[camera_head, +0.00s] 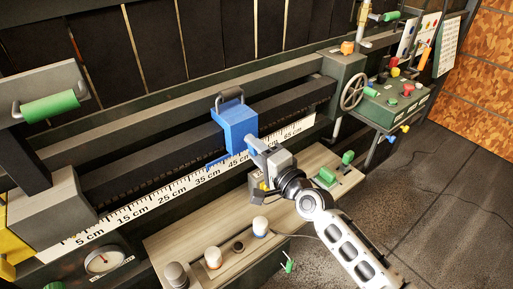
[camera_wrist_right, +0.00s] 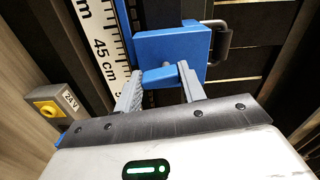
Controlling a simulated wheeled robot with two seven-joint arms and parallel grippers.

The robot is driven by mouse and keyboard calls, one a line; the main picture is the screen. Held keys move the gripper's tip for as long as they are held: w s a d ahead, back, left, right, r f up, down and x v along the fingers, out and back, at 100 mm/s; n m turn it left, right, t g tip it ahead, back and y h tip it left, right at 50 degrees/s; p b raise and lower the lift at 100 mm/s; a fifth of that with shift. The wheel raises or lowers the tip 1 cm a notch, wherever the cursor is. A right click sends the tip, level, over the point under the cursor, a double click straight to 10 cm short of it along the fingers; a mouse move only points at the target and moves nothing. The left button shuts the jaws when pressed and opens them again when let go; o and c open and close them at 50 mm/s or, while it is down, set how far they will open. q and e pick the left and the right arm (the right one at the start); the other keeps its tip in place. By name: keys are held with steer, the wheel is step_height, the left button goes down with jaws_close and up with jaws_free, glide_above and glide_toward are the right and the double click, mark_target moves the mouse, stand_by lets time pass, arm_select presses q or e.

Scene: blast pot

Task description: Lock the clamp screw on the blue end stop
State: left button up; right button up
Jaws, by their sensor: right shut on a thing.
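The blue end stop (camera_head: 237,122) sits on the dark rail above the centimetre scale, near the 45 cm mark. It has a dark bow handle (camera_head: 229,95) on top; the block also shows in the right wrist view (camera_wrist_right: 172,46). My right gripper (camera_head: 256,146) reaches it from the lower right. In the right wrist view its two grey fingers are shut on a small blue bar (camera_wrist_right: 162,77) at the front of the stop, which looks like the clamp screw's grip. My left gripper is not in view.
The scale (camera_head: 170,191) runs along the rail's front. A wooden-topped panel (camera_head: 190,228) with knobs and green handles (camera_head: 326,176) lies below my right arm. A handwheel (camera_head: 352,92) and control box stand at right. A yellow-buttoned 24 V box (camera_wrist_right: 50,108) is near the wrist.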

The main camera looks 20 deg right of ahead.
steer(key=shift+m, duration=0.6)
steer(key=o, duration=1)
steer(key=shift+s, duration=0.15)
steer(key=shift+b+v, duration=0.85)
steer(key=shift+v, duration=7)
